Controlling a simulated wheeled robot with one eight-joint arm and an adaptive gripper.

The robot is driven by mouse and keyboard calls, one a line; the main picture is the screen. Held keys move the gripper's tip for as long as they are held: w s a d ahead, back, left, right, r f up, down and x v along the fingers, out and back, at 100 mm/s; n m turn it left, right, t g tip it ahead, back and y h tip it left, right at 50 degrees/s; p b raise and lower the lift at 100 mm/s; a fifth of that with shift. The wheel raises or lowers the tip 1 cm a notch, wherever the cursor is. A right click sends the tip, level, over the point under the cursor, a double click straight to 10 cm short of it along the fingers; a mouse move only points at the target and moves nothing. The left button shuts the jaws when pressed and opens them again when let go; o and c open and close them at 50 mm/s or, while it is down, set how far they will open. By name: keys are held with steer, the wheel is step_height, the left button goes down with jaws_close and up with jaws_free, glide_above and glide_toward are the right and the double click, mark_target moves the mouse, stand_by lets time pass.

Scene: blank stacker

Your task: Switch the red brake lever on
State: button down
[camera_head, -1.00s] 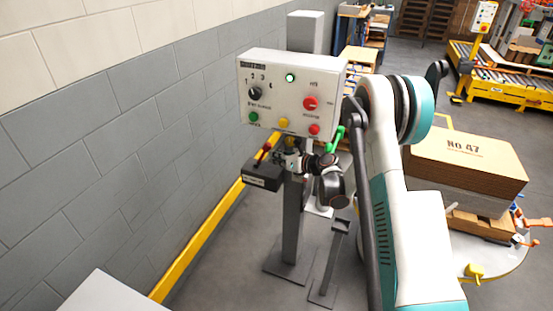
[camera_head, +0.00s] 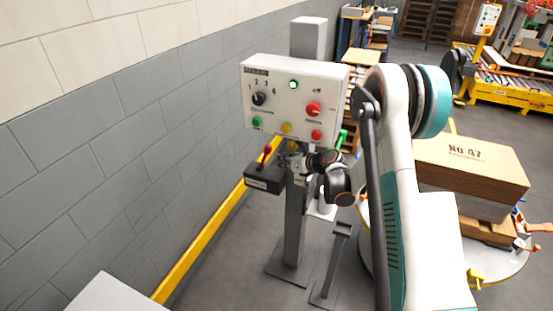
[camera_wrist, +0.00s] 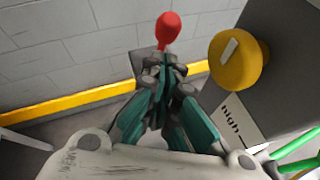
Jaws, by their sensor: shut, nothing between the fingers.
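The red brake lever (camera_head: 266,151) stands up from a dark box (camera_head: 262,179) with a white label, below the left part of the control panel. Its round red knob (camera_wrist: 168,27) shows at the top of the wrist view, just beyond my fingertips. My gripper (camera_head: 289,160) is beside the lever, on its right in the head view. In the wrist view my gripper (camera_wrist: 164,66) is shut and empty, and its fingers hide the lower part of the lever. I cannot tell whether the fingertips touch the lever.
The grey control panel (camera_head: 295,80) on a post has a black selector, a red knob, several buttons and a lit lamp. A yellow knob (camera_wrist: 238,60) is close right of my gripper. A green handle (camera_head: 342,138) is behind my wrist. The block wall (camera_head: 130,150) is left.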

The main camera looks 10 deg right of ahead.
steer(key=s+d, duration=0.5)
steer(key=s, duration=0.3)
steer(key=shift+s+d, duration=0.15)
steer(key=shift+d, duration=0.1)
